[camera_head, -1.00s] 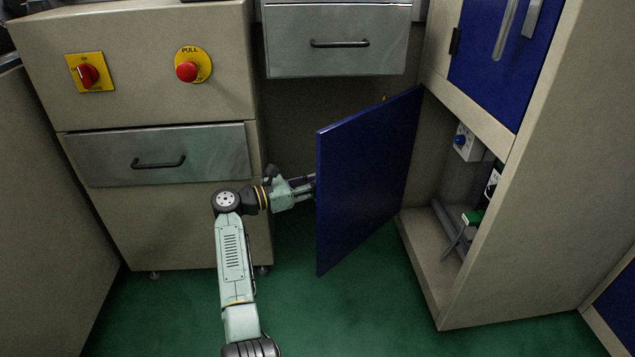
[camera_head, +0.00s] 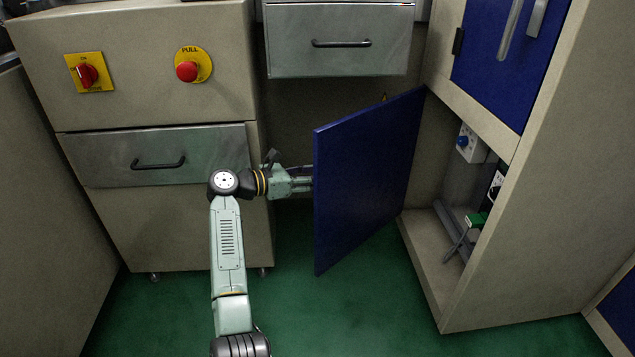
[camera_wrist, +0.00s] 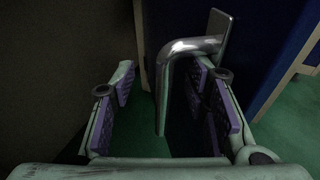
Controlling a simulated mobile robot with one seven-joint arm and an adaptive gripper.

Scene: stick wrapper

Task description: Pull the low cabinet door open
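The low blue cabinet door (camera_head: 365,180) stands swung wide open, hinged at the right beside the open lower compartment (camera_head: 445,215). Its inner face shows in the head view. My gripper (camera_head: 305,180) reaches behind the door's free edge, so its fingertips are hidden there. In the wrist view, my gripper (camera_wrist: 165,112) is open, with purple pads apart. The bent metal door handle (camera_wrist: 183,50) hangs between the fingers, nearer the right one. I cannot tell if it touches the right pad. The door's outer face (camera_wrist: 262,45) lies beyond.
A beige cabinet with a grey drawer (camera_head: 160,155) and a red button (camera_head: 187,71) stands left of the door, close behind my arm. Another grey drawer (camera_head: 338,40) hangs above. Green floor (camera_head: 330,310) is clear in front.

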